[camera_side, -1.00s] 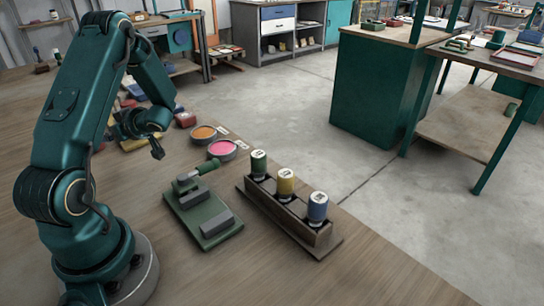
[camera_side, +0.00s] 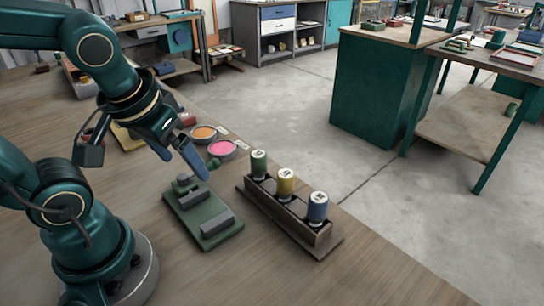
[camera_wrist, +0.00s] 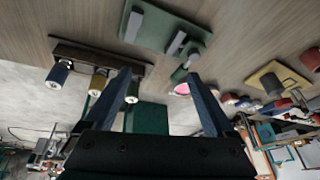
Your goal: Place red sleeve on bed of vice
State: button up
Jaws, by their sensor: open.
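The green vice (camera_side: 204,218) lies on the bench, with grey jaw blocks and a bare strip of bed between them. It also shows at the top of the wrist view (camera_wrist: 150,28). My gripper (camera_side: 187,168) points down and forward, above the far end of the vice and partly hiding its handle. In the wrist view its two blue fingers (camera_wrist: 158,76) are apart with nothing held. A red piece (camera_side: 187,119) sits behind the gripper, partly hidden. Reddish pieces also show at right in the wrist view (camera_wrist: 310,59); I cannot tell which is the sleeve.
A wooden rack (camera_side: 290,222) with green, yellow and blue bottles stands right of the vice. Orange (camera_side: 203,133) and pink (camera_side: 222,149) dishes sit beyond it. A yellow tray (camera_wrist: 268,76) is at right in the wrist view. The front bench is clear.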

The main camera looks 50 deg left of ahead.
jog(key=d+m, duration=0.1)
jog(key=d+r+m+t+h, duration=0.1)
jog(key=d, duration=0.1)
jog(key=d+m+h, duration=0.1)
jog(key=d, duration=0.1)
jog(key=shift+s+r+m+t, duration=0.25)
jog(key=shift+r+m+t, duration=0.05)
jog(key=shift+r+m, duration=0.1)
jog(key=shift+c, duration=1)
